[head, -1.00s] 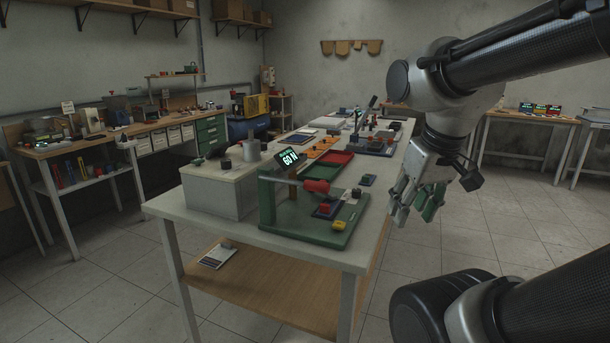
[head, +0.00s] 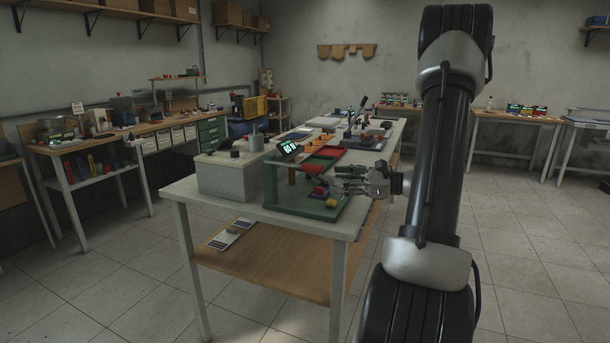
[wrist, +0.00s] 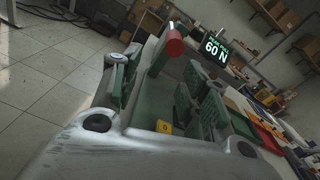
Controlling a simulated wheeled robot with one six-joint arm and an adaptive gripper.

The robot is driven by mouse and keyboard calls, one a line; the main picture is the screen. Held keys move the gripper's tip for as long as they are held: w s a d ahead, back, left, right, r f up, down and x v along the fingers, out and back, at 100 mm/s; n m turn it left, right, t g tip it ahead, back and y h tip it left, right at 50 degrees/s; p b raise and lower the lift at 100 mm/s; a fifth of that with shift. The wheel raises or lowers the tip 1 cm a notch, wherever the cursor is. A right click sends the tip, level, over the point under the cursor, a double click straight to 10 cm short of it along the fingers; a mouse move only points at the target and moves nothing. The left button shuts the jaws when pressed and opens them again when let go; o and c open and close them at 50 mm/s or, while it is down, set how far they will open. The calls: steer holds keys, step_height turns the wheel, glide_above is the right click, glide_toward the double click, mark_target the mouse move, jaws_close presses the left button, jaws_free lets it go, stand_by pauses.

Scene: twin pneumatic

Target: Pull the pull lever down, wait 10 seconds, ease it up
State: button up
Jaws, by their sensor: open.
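The pull lever is a green arm with a red cylindrical grip (head: 314,169) on a green-based rig (head: 292,210) at the table's near end. In the wrist view the red grip (wrist: 174,43) shows ahead of and between the fingers, toward the top. My gripper (head: 338,181) is at the rig's right side, pointing left. Its green-padded fingers (wrist: 162,88) are apart and empty. In the head view its exact gap to the grip is hard to tell.
A blue block with a red button (head: 320,190) and a yellow block (head: 331,203) sit on the rig's base. A pale box (head: 226,178) stands to the left on the table (head: 185,190). Floor right of the table is clear.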

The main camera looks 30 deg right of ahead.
mark_target(318, 169)
steer(key=shift+m+t, duration=0.5)
steer(key=w+a, duration=0.1)
steer(key=w, duration=0.1)
steer(key=w+a+r, duration=0.1)
steer(key=w+a, duration=0.1)
steer(key=w+a+r, duration=0.1)
steer(key=w, duration=0.2)
steer(key=shift+a, duration=0.4)
jaws_close()
